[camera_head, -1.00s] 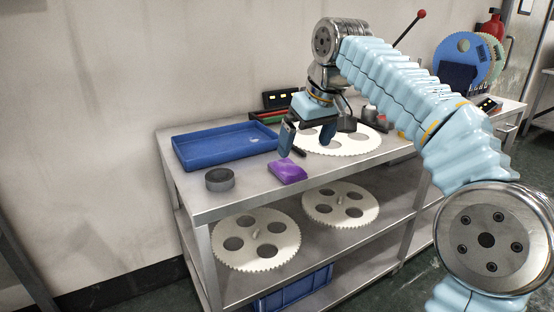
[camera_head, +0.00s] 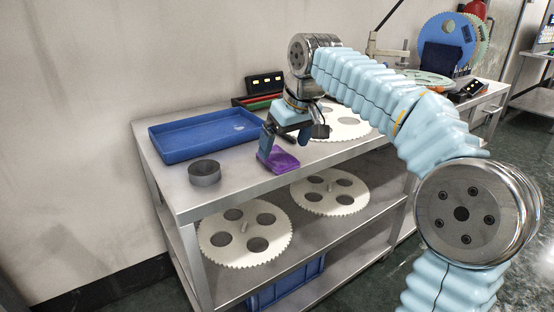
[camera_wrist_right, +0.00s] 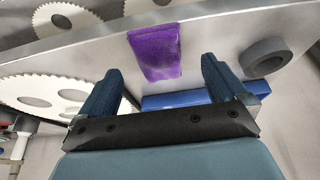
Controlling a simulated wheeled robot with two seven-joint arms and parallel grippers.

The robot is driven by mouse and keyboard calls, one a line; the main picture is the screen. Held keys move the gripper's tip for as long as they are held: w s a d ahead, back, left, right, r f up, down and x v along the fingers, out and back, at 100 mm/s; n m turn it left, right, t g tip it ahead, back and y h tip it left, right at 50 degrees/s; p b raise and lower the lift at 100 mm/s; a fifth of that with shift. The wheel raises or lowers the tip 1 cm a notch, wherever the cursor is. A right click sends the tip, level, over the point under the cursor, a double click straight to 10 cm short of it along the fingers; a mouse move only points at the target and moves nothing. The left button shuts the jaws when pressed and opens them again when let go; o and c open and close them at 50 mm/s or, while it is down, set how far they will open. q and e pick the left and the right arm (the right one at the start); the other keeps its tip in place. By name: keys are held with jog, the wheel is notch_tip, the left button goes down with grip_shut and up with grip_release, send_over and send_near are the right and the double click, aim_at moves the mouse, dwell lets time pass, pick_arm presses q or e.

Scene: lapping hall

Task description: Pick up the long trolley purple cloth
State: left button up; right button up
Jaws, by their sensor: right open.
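The purple cloth (camera_head: 279,160) is a small folded block lying on the top shelf of the long trolley (camera_head: 240,178), near its front edge. In the right wrist view the cloth (camera_wrist_right: 156,52) lies ahead of the fingertips, roughly between their lines. My right gripper (camera_head: 284,148) is right at the cloth in the head view and partly covers it. In the wrist view its two blue fingers (camera_wrist_right: 162,78) are apart with nothing held between them. Whether a finger touches the cloth I cannot tell. My left gripper is not in view.
A blue tray (camera_head: 172,153) and a dark grey ring (camera_head: 204,173) stand left of the cloth. A white toothed disc (camera_head: 343,130) lies behind my gripper. Two more discs lie on the lower shelf. A wall closes off the back.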

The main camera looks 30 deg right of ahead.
aim_at(283, 155)
jog(key=x, duration=0.4)
jog(key=shift+s+d+f, duration=0.1)
jog(key=shift+s+d, duration=0.05)
jog(key=shift+s, duration=0.05)
jog(key=c, duration=1.1)
jog(key=shift+c, duration=0.2)
